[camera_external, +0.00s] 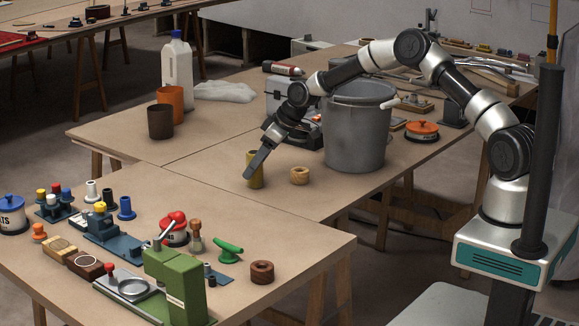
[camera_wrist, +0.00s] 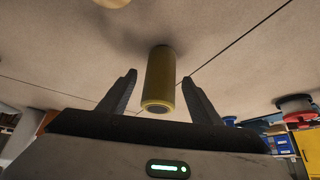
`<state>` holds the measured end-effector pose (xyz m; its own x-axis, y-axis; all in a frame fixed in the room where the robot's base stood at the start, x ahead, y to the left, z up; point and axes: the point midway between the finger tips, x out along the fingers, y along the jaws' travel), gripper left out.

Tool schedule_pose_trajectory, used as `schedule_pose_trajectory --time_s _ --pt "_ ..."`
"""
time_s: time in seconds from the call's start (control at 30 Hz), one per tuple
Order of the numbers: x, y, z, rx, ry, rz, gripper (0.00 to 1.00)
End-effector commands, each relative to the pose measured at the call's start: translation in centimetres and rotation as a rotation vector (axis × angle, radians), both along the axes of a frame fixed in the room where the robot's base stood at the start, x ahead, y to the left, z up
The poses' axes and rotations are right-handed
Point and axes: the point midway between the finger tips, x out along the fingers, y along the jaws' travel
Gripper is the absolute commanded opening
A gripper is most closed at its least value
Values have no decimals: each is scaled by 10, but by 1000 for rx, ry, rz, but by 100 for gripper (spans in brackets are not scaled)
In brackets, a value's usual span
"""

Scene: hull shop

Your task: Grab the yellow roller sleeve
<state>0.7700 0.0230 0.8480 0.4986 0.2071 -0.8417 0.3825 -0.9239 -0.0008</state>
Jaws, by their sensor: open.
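The yellow roller sleeve (camera_external: 255,171) stands upright on the table, near the seam between two table tops, in the external view. In the wrist view the yellow roller sleeve (camera_wrist: 160,78) shows between the two fingers, with its dark end opening facing the camera. My gripper (camera_external: 257,163) is at the sleeve, and its near finger covers part of the sleeve. In the wrist view my gripper (camera_wrist: 161,88) is open, with a finger on each side of the sleeve and gaps visible on both sides. I cannot tell how deep the sleeve sits between the fingers.
A tan ring-shaped roll (camera_external: 300,176) stands just right of the sleeve. A large grey bucket (camera_external: 357,135) is behind it to the right. Brown cup (camera_external: 160,121) and orange cup (camera_external: 172,98) stand to the left. The table left of the sleeve is clear.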

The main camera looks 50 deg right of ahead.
Motion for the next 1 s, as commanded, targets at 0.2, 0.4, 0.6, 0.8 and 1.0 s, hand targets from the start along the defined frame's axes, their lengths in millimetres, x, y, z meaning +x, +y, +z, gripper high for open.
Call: schedule_pose_trajectory --time_s 0.2,0.4,0.6,0.8,1.0 --pt "6 2 -9 0 -1 -1 58" --pt "5 2 -8 -1 0 -1 48" --pt "5 2 -8 -1 0 -1 14" --pt "5 2 -8 -1 0 -1 14" --pt "6 1 12 -2 -4 -1 14"
